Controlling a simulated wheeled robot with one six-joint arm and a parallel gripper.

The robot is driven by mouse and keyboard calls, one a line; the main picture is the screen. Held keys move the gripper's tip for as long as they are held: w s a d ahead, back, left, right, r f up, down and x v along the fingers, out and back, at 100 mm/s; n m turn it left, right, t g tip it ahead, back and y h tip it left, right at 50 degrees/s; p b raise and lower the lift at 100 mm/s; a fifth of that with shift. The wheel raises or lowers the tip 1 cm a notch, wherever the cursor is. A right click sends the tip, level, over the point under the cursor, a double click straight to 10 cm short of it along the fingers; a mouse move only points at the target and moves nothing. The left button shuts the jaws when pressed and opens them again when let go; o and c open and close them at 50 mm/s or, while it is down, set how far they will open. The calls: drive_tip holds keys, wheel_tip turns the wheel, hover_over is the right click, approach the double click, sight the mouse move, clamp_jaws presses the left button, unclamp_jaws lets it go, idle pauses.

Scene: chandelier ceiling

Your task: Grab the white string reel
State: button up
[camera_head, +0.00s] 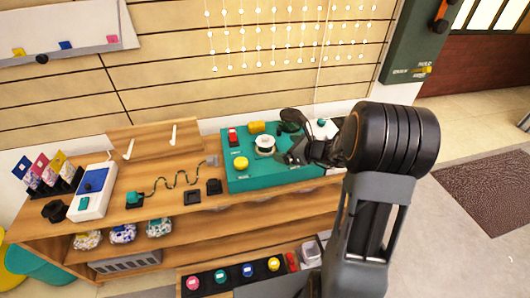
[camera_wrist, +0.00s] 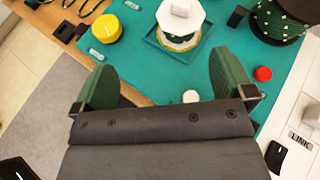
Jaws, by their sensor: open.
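The white string reel (camera_head: 264,144) sits on the teal board (camera_head: 240,183) on the wooden bench. In the wrist view, a white many-sided top of what looks like the reel (camera_wrist: 180,16) stands in a square teal tray (camera_wrist: 160,44), with a pale rim below it. My gripper (camera_wrist: 167,78) is open, its two green fingers spread apart. The reel lies beyond the fingertips, roughly centred between them, and nothing is held. In the head view my gripper (camera_head: 293,153) is just right of the reel, and its fingers are hard to make out.
A yellow round piece (camera_head: 241,163) stands left of the reel and a yellow cylinder (camera_head: 257,127) behind it. A white device with a blue screen (camera_head: 92,190) stands farther left.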

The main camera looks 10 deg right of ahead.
sight(268, 142)
drive_tip(key=shift+w+d+f+m+t+h, duration=0.2)
drive_tip(key=shift+w+d+f+m, duration=0.1)
drive_tip(key=shift+w+f+m, duration=0.25)
drive_tip(key=shift+w+d+f+m+t+h, duration=0.1)
drive_tip(key=shift+w+d+f+m+h, duration=0.15)
drive_tip(key=shift+w+f+m, duration=0.25)
drive_tip(key=b+x, duration=0.1)
drive_tip(key=x, duration=0.5)
drive_tip(key=shift+w+a+f, duration=0.1)
drive_tip(key=shift+w+a, duration=0.05)
drive_tip(key=shift+w, duration=0.1)
drive_tip(key=shift+b+x, duration=0.3)
drive_tip(key=shift+x, duration=2.65)
drive_tip(key=shift+w, duration=0.1)
drive_tip(key=c, duration=0.9)
drive_tip(key=shift+r, duration=0.25)
